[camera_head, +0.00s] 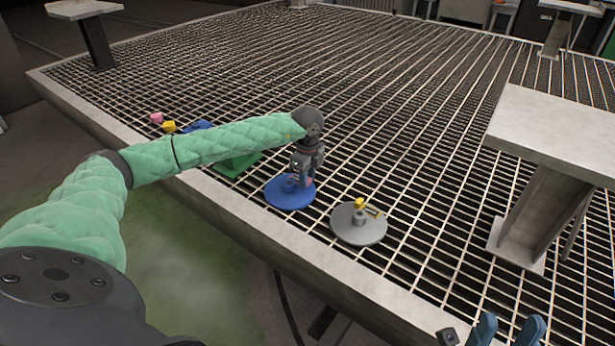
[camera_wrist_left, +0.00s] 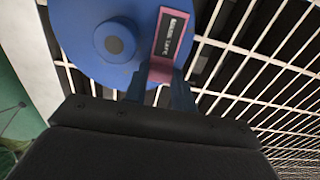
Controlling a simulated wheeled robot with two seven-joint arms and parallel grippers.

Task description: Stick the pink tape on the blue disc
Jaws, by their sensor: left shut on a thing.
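The blue disc (camera_head: 283,199) lies flat on the metal grating, near its front edge. In the left wrist view the blue disc (camera_wrist_left: 80,55) has a round hub. My left gripper (camera_head: 302,182) is over the right part of the disc, pointing down. It is shut on the pink tape (camera_wrist_left: 161,70), a pink-edged strip with a dark lettered label. The tape's label end overlaps the disc in the wrist view; I cannot tell if it touches. The pink tape shows only as a small patch in the head view (camera_head: 310,182). My right gripper (camera_head: 507,330) is open and empty at the bottom edge.
A grey disc (camera_head: 345,232) with a yellow piece (camera_head: 361,204) lies right of the blue disc. A green plate (camera_head: 235,166), a blue piece (camera_head: 197,125) and small pink (camera_head: 156,117) and yellow (camera_head: 169,127) blocks lie left. A grey pedestal (camera_head: 560,130) stands right. The grating behind is clear.

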